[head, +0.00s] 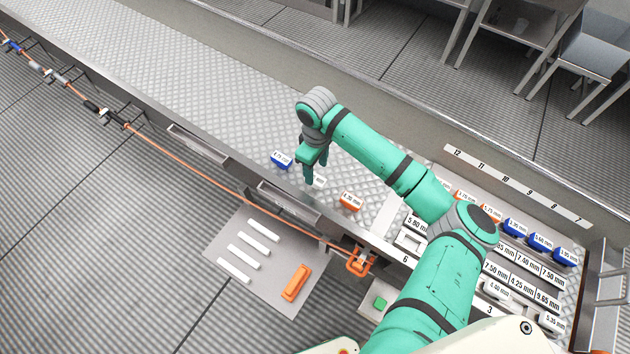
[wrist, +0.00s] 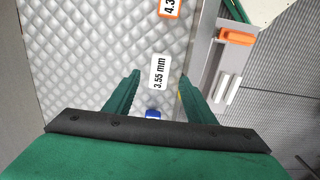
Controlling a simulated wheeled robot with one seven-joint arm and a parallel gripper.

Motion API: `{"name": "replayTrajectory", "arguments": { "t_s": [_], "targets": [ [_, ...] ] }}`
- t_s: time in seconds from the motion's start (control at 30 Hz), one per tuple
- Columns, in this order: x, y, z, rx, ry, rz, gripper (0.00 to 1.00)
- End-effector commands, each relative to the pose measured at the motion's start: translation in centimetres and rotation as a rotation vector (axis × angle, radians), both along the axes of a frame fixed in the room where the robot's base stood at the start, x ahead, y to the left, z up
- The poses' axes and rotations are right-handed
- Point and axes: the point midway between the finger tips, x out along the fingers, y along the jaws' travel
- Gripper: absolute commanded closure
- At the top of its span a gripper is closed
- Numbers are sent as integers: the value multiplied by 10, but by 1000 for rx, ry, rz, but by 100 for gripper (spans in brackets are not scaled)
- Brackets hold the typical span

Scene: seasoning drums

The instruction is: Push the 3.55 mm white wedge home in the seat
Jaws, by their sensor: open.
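The white wedge (wrist: 160,72), labelled 3.55 mm, lies on the diamond-patterned metal surface in the wrist view. In the head view only a pale bit of it (head: 319,182) shows beside my fingers. My gripper (head: 312,181) points down over that surface. In the wrist view my gripper (wrist: 158,78) is open, with one finger on each side of the wedge's label and visible gaps between. I cannot tell how high the fingertips are or whether they touch anything. I cannot make out the seat for certain or how deep the wedge sits.
A blue wedge (head: 281,160) and an orange wedge (head: 350,201) stand close on either side of my gripper. A labelled rack (head: 460,149) with several wedges is at the right. A grey plate (head: 215,252) with white strips and an orange piece lies below the edge.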

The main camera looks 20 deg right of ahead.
Motion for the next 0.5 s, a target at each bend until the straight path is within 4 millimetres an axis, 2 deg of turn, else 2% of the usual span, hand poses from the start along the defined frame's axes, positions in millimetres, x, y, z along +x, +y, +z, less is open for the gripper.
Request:
{"name": "replayTrajectory", "arguments": {
  "t_s": [0.3, 0.5],
  "targets": [
    [4, -3, -41, 0, 2, -7, 50],
    [4, -2, -48, 1, 1, -5, 50]
  ]
}}
